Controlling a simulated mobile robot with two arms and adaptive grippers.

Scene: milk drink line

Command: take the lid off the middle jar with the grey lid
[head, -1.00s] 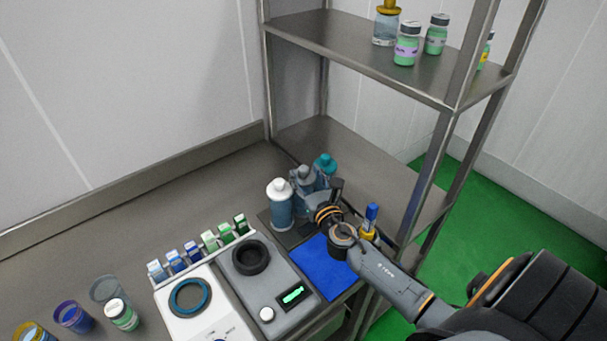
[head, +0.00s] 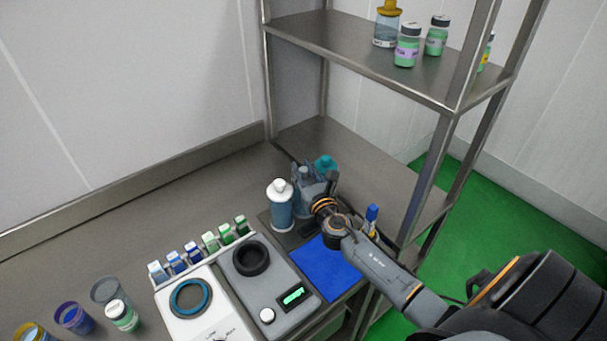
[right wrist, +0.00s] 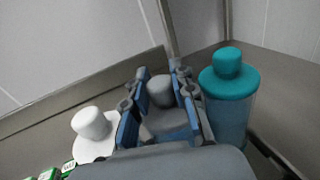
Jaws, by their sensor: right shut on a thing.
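Three jars of blue liquid stand close together at the back right of the bench. One has a white lid (head: 280,187), one a teal lid (head: 325,163), and the middle one a grey lid (right wrist: 160,92). In the right wrist view the white lid (right wrist: 92,125) is left and the teal lid (right wrist: 230,78) right. My right gripper (head: 308,182) is at the middle jar, with its blue-padded fingers (right wrist: 160,105) on either side of the grey lid, shut on it. The gripper hides most of the middle jar; I cannot tell whether the lid is raised. My left gripper is out of view.
A blue mat (head: 328,268) lies in front of the jars, with a blue-capped item (head: 371,214) beside my arm. A grey scale (head: 262,290), a white device (head: 192,325) and a row of small boxes (head: 196,249) stand left. A metal shelf (head: 420,70) rises behind.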

